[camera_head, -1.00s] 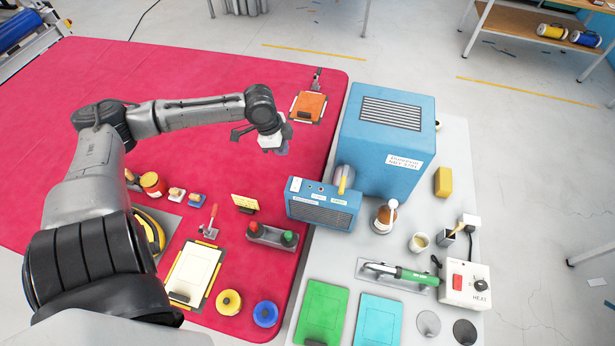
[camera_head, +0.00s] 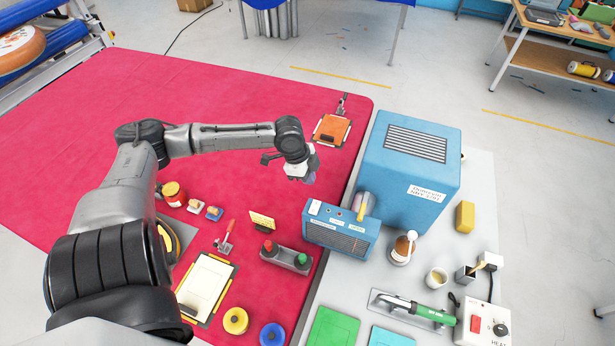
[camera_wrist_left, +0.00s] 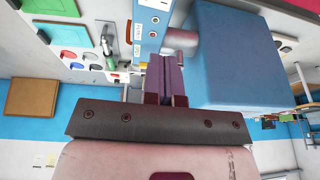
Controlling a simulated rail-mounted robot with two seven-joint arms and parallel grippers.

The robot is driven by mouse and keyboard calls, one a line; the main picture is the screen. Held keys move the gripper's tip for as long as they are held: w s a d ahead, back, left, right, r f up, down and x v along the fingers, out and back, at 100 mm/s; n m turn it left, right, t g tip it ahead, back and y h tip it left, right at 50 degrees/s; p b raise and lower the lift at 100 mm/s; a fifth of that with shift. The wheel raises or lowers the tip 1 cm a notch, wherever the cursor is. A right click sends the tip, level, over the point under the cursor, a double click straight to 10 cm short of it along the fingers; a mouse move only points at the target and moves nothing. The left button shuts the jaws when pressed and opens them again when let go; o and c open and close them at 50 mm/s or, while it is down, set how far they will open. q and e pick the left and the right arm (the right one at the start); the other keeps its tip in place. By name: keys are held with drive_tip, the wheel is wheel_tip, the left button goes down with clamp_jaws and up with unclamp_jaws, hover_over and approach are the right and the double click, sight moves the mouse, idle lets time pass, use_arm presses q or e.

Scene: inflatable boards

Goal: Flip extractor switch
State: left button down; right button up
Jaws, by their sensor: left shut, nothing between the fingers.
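The extractor is a large blue box (camera_head: 425,168) with a dark top grille and a white label, on the grey table right of the red surface. A smaller blue box (camera_head: 342,232) with a front grille stands before it, joined by a grey duct. Its sloped top has a white switch plate (camera_head: 314,207), small round knobs and labels; the plate also shows at the top of the left wrist view (camera_wrist_left: 156,5). My left gripper (camera_head: 306,176) is shut and empty, raised above the red surface behind the small box, apart from it. Its fingers (camera_wrist_left: 166,78) point towards the box in the wrist view. My right gripper is out of view.
A red-and-green button box (camera_head: 286,258) and yellow sign (camera_head: 262,220) stand left of the small box. A brown bottle (camera_head: 403,247) stands right of it. An orange clipboard (camera_head: 332,130) lies behind my gripper. The red surface on the left is largely clear.

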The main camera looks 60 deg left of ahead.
use_arm(q)
approach(317, 203)
drive_tip(key=x, duration=0.5)
drive_tip(key=shift+w+d+f+p, duration=0.15)
drive_tip(key=shift+w+d+p, duration=0.1)
drive_tip(key=shift+d+p, duration=0.1)
drive_tip(key=shift+f, duration=0.65)
drive_tip(key=shift+a+f, duration=0.1)
drive_tip(key=shift+w+a+f+g+h, duration=0.15)
drive_tip(key=shift+w+f+g+h, duration=0.1)
drive_tip(key=shift+f+g+h, duration=0.15)
drive_tip(key=shift+s+r, duration=0.1)
drive_tip(key=shift+s+d+r+p, duration=0.25)
drive_tip(key=shift+s+d+p, duration=0.25)
drive_tip(key=shift+p, duration=0.5)
drive_tip(key=shift+d, duration=0.1)
